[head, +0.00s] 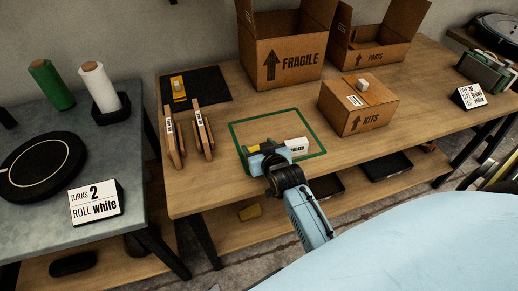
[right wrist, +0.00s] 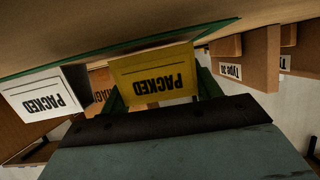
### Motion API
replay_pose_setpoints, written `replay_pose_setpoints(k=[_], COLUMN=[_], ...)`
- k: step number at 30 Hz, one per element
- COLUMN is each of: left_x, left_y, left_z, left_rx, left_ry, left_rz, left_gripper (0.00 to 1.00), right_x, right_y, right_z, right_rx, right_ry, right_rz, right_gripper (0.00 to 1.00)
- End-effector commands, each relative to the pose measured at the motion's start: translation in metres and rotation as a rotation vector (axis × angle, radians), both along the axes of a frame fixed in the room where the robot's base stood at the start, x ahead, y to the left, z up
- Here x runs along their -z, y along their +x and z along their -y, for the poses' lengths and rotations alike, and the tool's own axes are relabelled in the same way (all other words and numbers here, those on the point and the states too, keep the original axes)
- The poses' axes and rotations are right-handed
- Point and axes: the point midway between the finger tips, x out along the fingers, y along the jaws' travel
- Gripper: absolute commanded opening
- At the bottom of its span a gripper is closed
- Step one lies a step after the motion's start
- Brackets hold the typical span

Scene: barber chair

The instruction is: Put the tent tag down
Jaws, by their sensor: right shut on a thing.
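The yellow tent tag marked PACKED (right wrist: 153,75) sits between the fingers of my right gripper (right wrist: 163,92), which is shut on it. The wrist view is upside down. The tag's lower edge is at or very near the tabletop by the green outline; I cannot tell whether it touches. My left gripper is out of view.
Wooden stands (head: 203,130) are to the left on the wooden table (head: 225,195). The KITS box (head: 358,103) is to the right, and the open FRAGILE box (head: 285,55) is behind. The square's back part is bare.

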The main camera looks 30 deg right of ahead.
Motion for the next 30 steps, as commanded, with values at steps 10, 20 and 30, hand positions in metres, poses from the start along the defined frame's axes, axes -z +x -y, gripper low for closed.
replay_pose_setpoints(k=[10, 20, 30], left_x=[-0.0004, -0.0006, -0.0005], left_y=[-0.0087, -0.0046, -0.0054], left_z=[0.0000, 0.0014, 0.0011], left_rx=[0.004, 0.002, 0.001], left_ry=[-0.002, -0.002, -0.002], left_rz=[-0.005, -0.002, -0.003], left_gripper=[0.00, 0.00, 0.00], right_x=[0.0019, 0.0057, 0.0058], right_y=[0.0003, 0.0003, 0.0003], right_z=[0.0003, 0.0003, 0.0003], right_rx=[0.000, 0.000, 0.000], right_ry=[0.000, -0.001, -0.001], right_rz=[0.002, 0.002, 0.002], right_gripper=[0.42, 0.76, 0.85])
